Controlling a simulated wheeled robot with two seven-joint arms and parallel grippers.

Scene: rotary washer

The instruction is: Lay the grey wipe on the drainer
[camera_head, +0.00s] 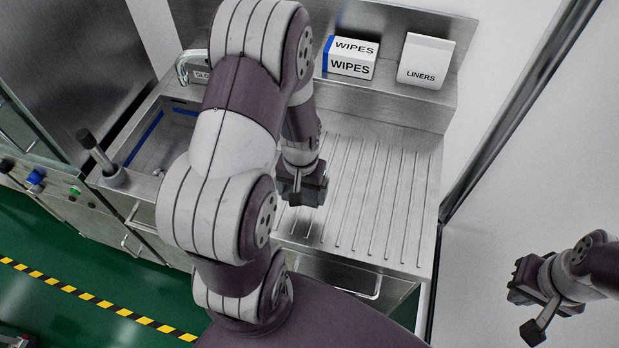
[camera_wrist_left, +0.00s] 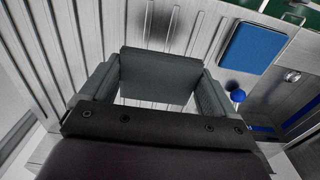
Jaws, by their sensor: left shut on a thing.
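My left gripper (camera_head: 302,190) is low over the ridged steel drainer (camera_head: 385,190), with my own arm crossing in front of it. In the left wrist view the left gripper (camera_wrist_left: 155,88) is shut on a flat dark grey piece, the grey wipe (camera_wrist_left: 157,76), which spans between its fingers. The drainer's ridges (camera_wrist_left: 60,50) run behind it. I cannot tell whether the wipe touches the drainer. My right gripper (camera_head: 522,283) is off to the right, clear of the drainer; its jaw opening is not clear.
A wipes box (camera_head: 350,57) and a liners box (camera_head: 426,61) stand on the back shelf. A sink basin (camera_head: 155,140) lies left of the drainer. In the left wrist view a blue square pad (camera_wrist_left: 253,47) and a blue knob (camera_wrist_left: 237,96) show at right. The drainer's right part is bare.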

